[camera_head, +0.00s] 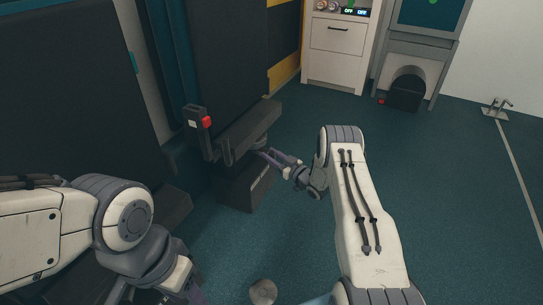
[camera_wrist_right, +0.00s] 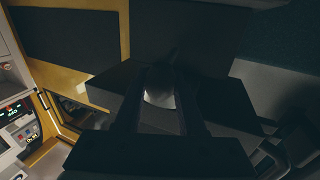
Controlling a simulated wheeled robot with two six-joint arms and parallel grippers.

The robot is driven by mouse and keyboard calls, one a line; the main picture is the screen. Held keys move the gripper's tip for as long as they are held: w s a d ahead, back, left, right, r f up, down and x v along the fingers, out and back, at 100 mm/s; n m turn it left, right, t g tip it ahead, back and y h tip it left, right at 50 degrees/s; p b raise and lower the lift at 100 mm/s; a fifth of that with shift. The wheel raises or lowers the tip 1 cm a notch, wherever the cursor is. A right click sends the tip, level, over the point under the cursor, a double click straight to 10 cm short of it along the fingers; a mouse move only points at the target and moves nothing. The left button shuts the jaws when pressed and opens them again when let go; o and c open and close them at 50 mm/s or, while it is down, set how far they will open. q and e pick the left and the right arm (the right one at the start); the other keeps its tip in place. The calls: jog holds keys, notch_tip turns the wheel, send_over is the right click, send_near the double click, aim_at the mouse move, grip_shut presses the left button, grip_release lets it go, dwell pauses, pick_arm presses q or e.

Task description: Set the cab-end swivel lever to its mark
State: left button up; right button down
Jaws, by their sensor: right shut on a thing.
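My right gripper (camera_head: 268,154) reaches in low from the right, under the front edge of a dark seat (camera_head: 250,128). In the right wrist view its two dark fingers (camera_wrist_right: 162,98) close on a pale, rounded piece, which I take to be the swivel lever (camera_wrist_right: 160,97). In the head view the fingers and the seat hide most of the lever. I cannot make out its mark. My left gripper (camera_head: 184,290) is low at the bottom left, partly cut off by the frame edge, with its fingers unclear.
A red buckle (camera_head: 207,121) stands at the seat's side. A dark pedestal (camera_head: 245,188) is below the seat. Another dark seat (camera_head: 65,95) is at the left. A white cabinet (camera_head: 337,60) stands at the back.

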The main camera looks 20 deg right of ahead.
jog(key=shift+d+r, duration=0.1)
jog(key=shift+d, duration=0.05)
jog(key=c, duration=0.5)
grip_release()
jog(key=p+v, duration=0.5)
jog(key=v, duration=0.5)
jog(key=shift+s+p, duration=0.2)
jog(key=shift+p, duration=0.1)
